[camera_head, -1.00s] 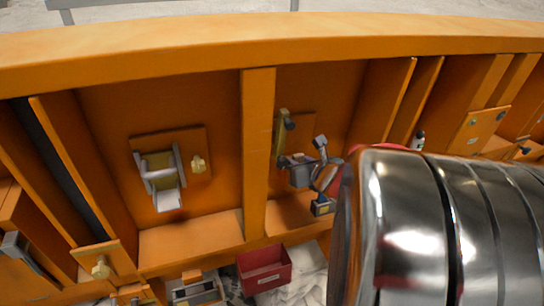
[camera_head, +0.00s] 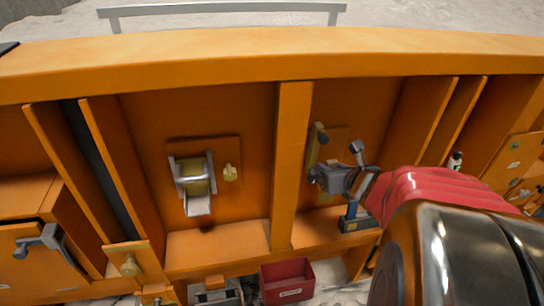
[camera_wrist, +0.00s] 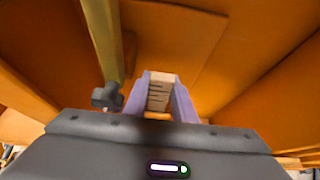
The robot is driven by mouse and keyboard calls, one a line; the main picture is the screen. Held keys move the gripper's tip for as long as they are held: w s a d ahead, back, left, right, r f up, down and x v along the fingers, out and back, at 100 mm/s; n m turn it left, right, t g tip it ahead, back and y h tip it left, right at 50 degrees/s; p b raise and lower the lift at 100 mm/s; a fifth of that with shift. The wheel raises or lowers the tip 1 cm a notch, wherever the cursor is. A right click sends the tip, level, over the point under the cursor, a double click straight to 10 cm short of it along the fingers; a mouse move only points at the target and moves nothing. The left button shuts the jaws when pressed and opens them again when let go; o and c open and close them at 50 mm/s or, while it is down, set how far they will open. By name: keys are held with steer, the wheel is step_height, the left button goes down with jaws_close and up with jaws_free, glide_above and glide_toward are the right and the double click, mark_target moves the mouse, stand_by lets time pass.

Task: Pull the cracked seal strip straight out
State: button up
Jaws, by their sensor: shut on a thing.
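My gripper (camera_wrist: 160,105) is shut on a short pale strip with dark crack lines (camera_wrist: 158,92), which looks like the cracked seal strip. The strip sits between the two grey-purple fingers in the wrist view, with an orange panel behind it. Whether its far end is still seated cannot be told. In the head view my gripper (camera_head: 316,177) is in the bay right of the central orange post, and the strip is too small to make out.
An olive bar (camera_wrist: 103,35) with a dark knob (camera_wrist: 107,96) is close left of the gripper. A blue block (camera_head: 358,222) stands below my wrist. A roller bracket (camera_head: 194,180) is on the left bay's panel. A red bin (camera_head: 287,281) is below.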

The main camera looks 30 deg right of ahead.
mark_target(332, 160)
steer(key=shift+s+r, duration=0.15)
steer(key=shift+r, duration=0.6)
steer(key=shift+s+r, duration=0.1)
steer(key=shift+r, duration=0.6)
steer(key=shift+a+r, duration=0.1)
steer(key=shift+r, duration=0.05)
steer(key=shift+s+r, duration=0.15)
steer(key=shift+r, duration=0.55)
steer(key=shift+s+r, duration=0.1)
steer(key=shift+r, duration=0.55)
